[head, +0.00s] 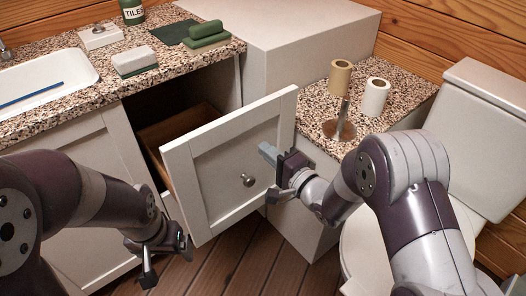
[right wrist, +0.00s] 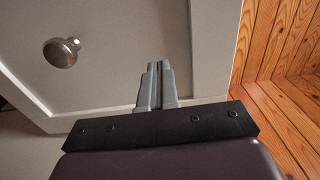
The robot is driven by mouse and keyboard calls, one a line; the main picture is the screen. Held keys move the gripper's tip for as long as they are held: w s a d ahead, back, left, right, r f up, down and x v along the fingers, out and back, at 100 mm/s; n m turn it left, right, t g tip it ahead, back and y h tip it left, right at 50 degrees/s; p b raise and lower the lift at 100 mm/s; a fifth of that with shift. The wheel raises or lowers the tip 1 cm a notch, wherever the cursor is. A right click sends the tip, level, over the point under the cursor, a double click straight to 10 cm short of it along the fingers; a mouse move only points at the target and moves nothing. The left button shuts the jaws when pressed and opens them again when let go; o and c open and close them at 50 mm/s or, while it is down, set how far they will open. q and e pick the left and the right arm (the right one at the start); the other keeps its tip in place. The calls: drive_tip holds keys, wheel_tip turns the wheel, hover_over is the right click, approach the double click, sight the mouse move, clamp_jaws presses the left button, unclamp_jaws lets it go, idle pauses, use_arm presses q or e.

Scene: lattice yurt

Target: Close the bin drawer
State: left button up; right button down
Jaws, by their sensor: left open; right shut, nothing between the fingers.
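The bin drawer (head: 232,165) stands pulled out from the counter cabinet, its pale panelled front facing me and part of its wooden inside showing behind. A round metal knob (head: 248,180) sits on the front; it also shows in the right wrist view (right wrist: 61,52). My right gripper (head: 268,154) is shut and empty at the right part of the drawer front, to the right of and above the knob. In the right wrist view its fingertips (right wrist: 154,68) are at or close to the panel; contact cannot be told. My left gripper (head: 165,258) is open, low and left of the drawer front.
A speckled counter (head: 100,62) with a sink (head: 40,80), sponges and a green bottle (head: 132,10) lies above the cabinet. A toilet (head: 485,110) is at right. Paper rolls (head: 374,97) stand on a lower speckled top. The wooden floor (head: 255,262) is clear.

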drive_tip(key=shift+x, duration=1.05)
drive_tip(key=shift+w, duration=0.1)
